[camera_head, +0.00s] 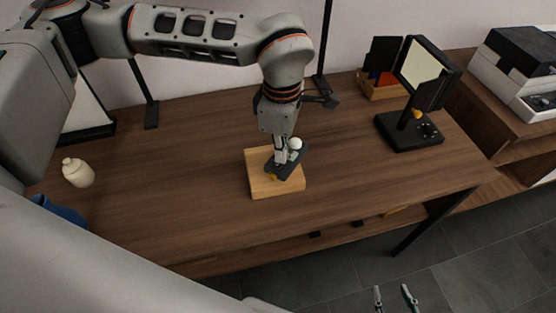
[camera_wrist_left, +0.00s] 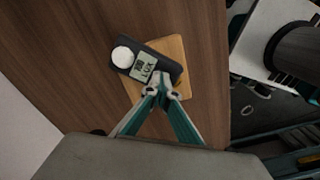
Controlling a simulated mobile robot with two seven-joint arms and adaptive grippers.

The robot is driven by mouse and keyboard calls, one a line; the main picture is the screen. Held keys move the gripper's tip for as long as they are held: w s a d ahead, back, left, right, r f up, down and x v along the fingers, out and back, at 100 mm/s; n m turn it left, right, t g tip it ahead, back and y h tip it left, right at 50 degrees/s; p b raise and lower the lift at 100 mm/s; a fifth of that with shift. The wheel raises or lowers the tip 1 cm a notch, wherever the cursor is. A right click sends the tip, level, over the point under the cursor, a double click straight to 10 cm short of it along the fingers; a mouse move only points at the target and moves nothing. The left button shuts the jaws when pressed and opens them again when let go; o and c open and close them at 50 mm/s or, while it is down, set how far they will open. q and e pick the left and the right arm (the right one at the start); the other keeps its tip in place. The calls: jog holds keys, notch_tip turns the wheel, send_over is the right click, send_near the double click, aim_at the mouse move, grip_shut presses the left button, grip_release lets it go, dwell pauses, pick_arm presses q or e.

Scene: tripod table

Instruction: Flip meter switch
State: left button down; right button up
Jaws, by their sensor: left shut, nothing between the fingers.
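The meter (camera_head: 290,168) is dark, with a white dome (camera_head: 295,144), and rests on a light wooden block (camera_head: 261,186). In the left wrist view the meter's screen (camera_wrist_left: 144,67) and dome (camera_wrist_left: 123,55) show, with the block (camera_wrist_left: 174,48) beneath. My left gripper (camera_head: 280,160) is shut and empty, pointing down at the meter. In the wrist view its fingertips (camera_wrist_left: 158,82) are at the meter's edge below the screen; touching cannot be told. I cannot make out the switch clearly. My right gripper (camera_head: 393,292) is open and empty, in front of the table.
A mirror-like panel on a black stand (camera_head: 408,130) is at the table's right. A wooden organizer (camera_head: 381,91) stands at the back. A cream bottle (camera_head: 78,173) and a blue item (camera_head: 58,210) are at left. The brown tabletop (camera_head: 180,180) around the block is clear.

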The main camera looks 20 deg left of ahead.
pick_arm(q)
jog(key=shift+r+p, duration=2.15)
jog(key=shift+r, duration=1.4)
pick_arm(e)
notch_tip(320, 180, up, 7)
jog(key=w, duration=0.2)
jog(key=shift+w+t, duration=0.35)
jog(key=shift+t, duration=0.05)
jog(key=shift+f, duration=0.15)
